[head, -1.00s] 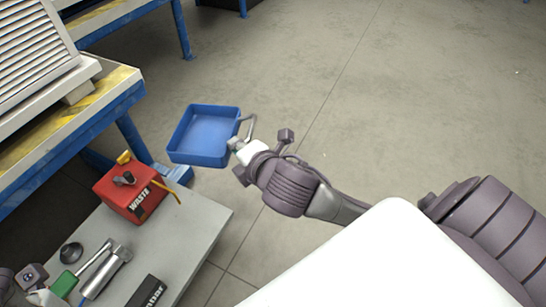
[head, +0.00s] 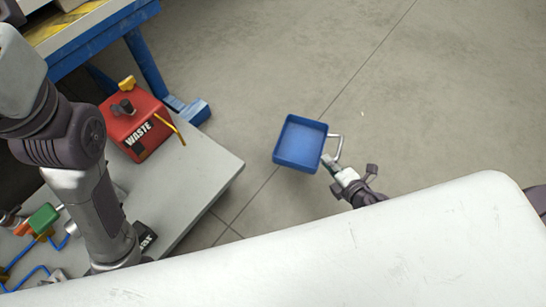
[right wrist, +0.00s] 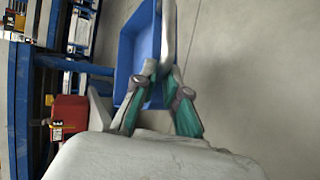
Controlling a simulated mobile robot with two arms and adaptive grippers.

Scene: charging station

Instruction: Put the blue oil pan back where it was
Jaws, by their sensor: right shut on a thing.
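The blue oil pan (head: 300,143) is a square, shallow, open tray with a light grey handle (head: 335,150) on its right side. My right gripper (head: 330,163) is shut on the pan by this handle and holds it out over the floor in the head view. In the right wrist view the pan (right wrist: 133,45) lies beyond the green-padded fingers (right wrist: 158,75), which close on the handle. The pan looks empty. My left arm comes in at the left of the head view; its fingertips are hidden or out of the picture.
A grey table (head: 205,168) stands at the left with a red WASTE can (head: 137,122) and several tools on it. A blue-framed workbench (head: 88,40) stands behind it. The floor (head: 440,90) around and right of the pan is clear.

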